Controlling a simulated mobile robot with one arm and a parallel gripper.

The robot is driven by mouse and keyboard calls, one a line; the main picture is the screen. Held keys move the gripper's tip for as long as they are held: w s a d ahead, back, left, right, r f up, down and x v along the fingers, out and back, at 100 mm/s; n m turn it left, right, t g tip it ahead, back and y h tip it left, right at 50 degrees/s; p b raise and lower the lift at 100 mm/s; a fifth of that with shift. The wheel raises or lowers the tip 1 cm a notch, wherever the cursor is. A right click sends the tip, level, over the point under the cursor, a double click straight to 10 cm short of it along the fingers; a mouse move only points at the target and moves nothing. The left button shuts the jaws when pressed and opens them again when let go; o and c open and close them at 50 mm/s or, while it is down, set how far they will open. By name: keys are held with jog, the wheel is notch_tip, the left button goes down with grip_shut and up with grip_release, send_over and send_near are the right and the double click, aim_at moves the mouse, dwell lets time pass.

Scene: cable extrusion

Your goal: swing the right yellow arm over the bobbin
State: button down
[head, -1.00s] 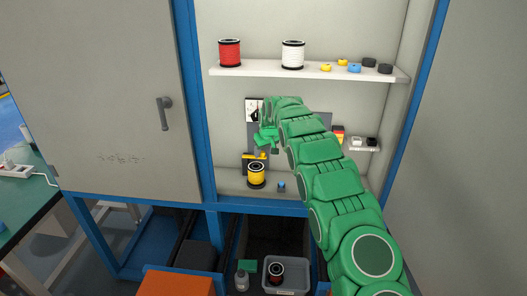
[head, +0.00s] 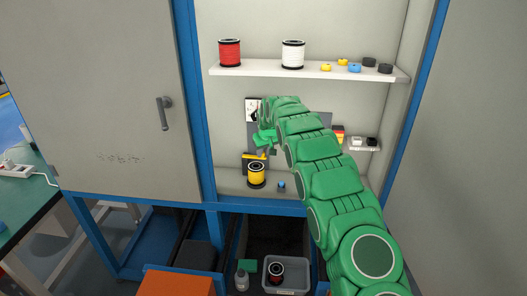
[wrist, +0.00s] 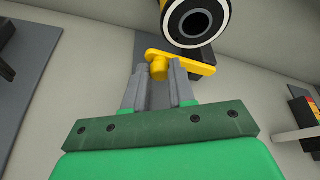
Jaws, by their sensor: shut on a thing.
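The yellow bobbin (head: 257,174) with black rims stands at the lower shelf in the head view. In the wrist view its end face (wrist: 197,22), with a dark centre hole, shows at the top. In the head view my gripper (head: 263,138) is above the bobbin, and yellow parts (head: 254,156) show behind the bobbin.
The upper shelf (head: 300,70) holds a red spool (head: 230,52), a white spool (head: 293,54) and several small caps. A small blue item (head: 282,186) stands right of the bobbin. A small side shelf (head: 363,147) is on the right. The cabinet's blue frame (head: 206,120) stands at left.

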aim_at(254, 157)
jog(key=shift+s+a+m+h, duration=0.25)
jog(key=shift+s+m+h, duration=0.15)
jog(key=shift+s+m, duration=0.45)
jog(key=m, duration=0.1)
jog(key=s+m, duration=0.1)
jog(key=shift+s+a+r+m+h, duration=0.1)
jog(key=shift+a+r+m+h, duration=0.05)
jog(key=shift+a+m+h, duration=0.25)
jog(key=shift+s+a+m+h, duration=0.45)
jog(key=shift+s+a+m, duration=0.1)
jog(key=shift+m, duration=0.5)
jog(key=shift+s+a+m+h, duration=0.45)
jog(key=shift+s+m, duration=0.1)
jog(key=shift+m, duration=0.45)
jog(key=c, duration=0.9)
grip_release()
jog(key=shift+c, duration=0.2)
jog(key=d+v, duration=0.1)
jog(key=v, duration=0.6)
jog(key=shift+s+a+r, duration=0.25)
jog(key=shift+a, duration=0.3)
